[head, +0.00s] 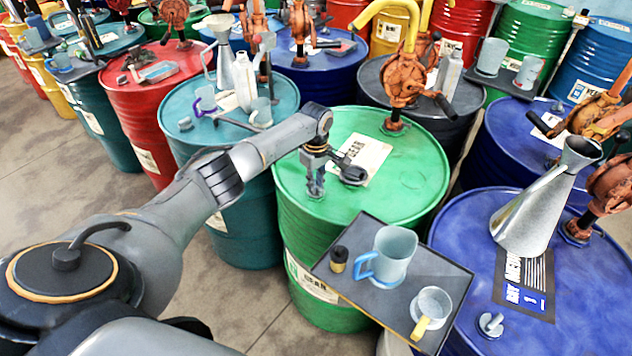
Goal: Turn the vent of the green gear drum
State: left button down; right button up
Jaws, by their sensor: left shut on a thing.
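The green gear drum (408,180) stands in the middle, with a pale label marked "GEAR" (372,155) on its lid. An orange-brown rotary pump (404,80) with a yellow spout rises from its far side. My left gripper (315,192) points down at the near left part of the lid, close to the rim. It is shut on the vent, which is mostly hidden by the fingers, so its angle cannot be told. My right gripper is not in view.
A dark tray (340,278) by the green drum's near right edge holds a grey-blue jug (392,255), a small cup (431,310) and a black-and-brass piece (339,259). A metal funnel can (535,212) stands on the blue drum (465,240) at right. Other drums crowd behind; floor shows at left.

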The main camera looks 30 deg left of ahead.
pick_arm(q)
jog(key=m+p, duration=0.1)
jog(key=m, duration=0.2)
jog(key=shift+r+m, duration=0.1)
jog(key=shift+m, duration=0.2)
jog(key=m, duration=0.4)
jog(key=shift+m, duration=0.3)
jog(key=m, duration=0.4)
jog(key=shift+p, duration=0.35)
jog(key=shift+m, duration=2.1)
jog(key=c, duration=1.3)
grip_release()
